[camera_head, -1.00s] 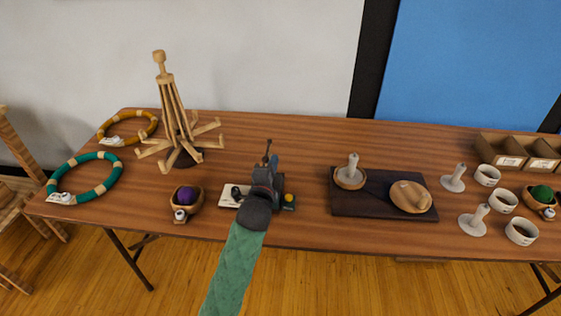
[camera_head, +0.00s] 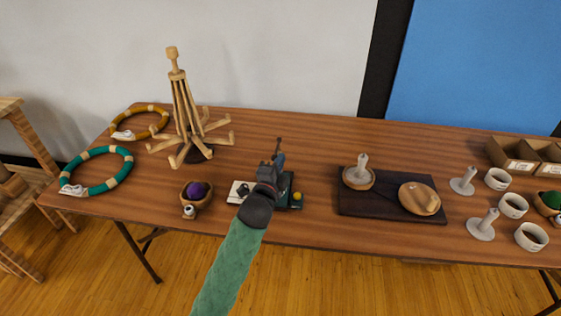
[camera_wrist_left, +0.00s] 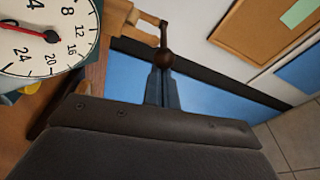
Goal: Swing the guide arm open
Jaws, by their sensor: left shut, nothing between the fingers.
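In the wrist view, a dark rod with a round ball (camera_wrist_left: 166,60) runs from a wooden bar (camera_wrist_left: 117,18); I take this to be the guide arm. My left gripper (camera_wrist_left: 162,76) is shut and empty, its blue-grey fingertips close to the ball. I cannot tell whether they touch it. A white dial (camera_wrist_left: 45,38) with a red pointer is at the upper left. In the head view, my left gripper (camera_head: 279,158) is above a small device with a dark green base (camera_head: 294,205) and a yellow knob; my arm hides much of it. My right gripper is out of view.
A bowl with purple yarn (camera_head: 197,190) stands left of the device, near the front edge. A wooden rack (camera_head: 184,110) stands behind it. A dark board (camera_head: 350,205) with two wooden pieces is to the right. Bare tabletop (camera_head: 310,150) lies between.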

